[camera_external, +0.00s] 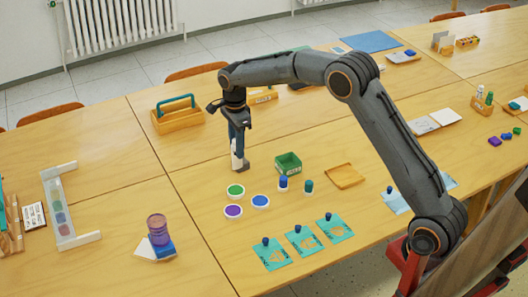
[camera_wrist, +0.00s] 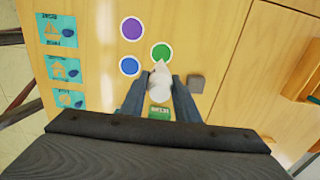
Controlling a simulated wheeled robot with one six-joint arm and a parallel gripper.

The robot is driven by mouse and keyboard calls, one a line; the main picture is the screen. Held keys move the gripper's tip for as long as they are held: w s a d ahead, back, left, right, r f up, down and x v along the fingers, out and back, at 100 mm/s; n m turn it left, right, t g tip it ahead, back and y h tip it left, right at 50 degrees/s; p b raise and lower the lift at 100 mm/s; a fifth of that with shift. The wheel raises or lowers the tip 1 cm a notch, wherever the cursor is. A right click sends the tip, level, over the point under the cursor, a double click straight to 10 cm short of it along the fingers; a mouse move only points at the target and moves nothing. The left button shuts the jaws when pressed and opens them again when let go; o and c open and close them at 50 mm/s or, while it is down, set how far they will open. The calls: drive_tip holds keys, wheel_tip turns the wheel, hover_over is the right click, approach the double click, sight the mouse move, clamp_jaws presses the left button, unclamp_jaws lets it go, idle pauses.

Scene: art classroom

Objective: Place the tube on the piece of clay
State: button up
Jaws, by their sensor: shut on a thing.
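My gripper (camera_wrist: 160,92) is shut on a white tube (camera_wrist: 160,84) with a pointed tip. In the external view the tube (camera_external: 237,157) hangs upright between the fingers, low over the table. A small grey block (camera_wrist: 196,84), which looks like the piece of clay, lies on the table just right of the tube in the wrist view. The two look apart there. How far the tube's lower end is above the table is hard to tell.
Green (camera_external: 236,190), blue (camera_external: 261,201) and purple (camera_external: 233,211) paint discs lie close in front. A green box (camera_external: 288,163) and small bottles stand to the right. Teal cards (camera_external: 303,241) lie at the front edge. A wooden caddy (camera_external: 178,118) stands behind left.

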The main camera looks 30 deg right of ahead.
drive_tip(key=w+d+r+b, duration=0.2)
drive_tip(key=w+d+b, duration=0.4)
drive_tip(key=w, duration=0.6)
drive_tip(key=f, duration=0.9)
drive_tip(key=shift+d+f+p, duration=0.25)
drive_tip(key=shift+f+p, duration=0.05)
drive_tip(key=shift+p, duration=0.1)
drive_tip(key=shift+f, duration=0.1)
drive_tip(key=o, duration=1.1)
wheel_tip(320, 180, up, 12)
drive_tip(key=shift+r+b, duration=0.1)
drive_tip(key=shift+b, duration=0.45)
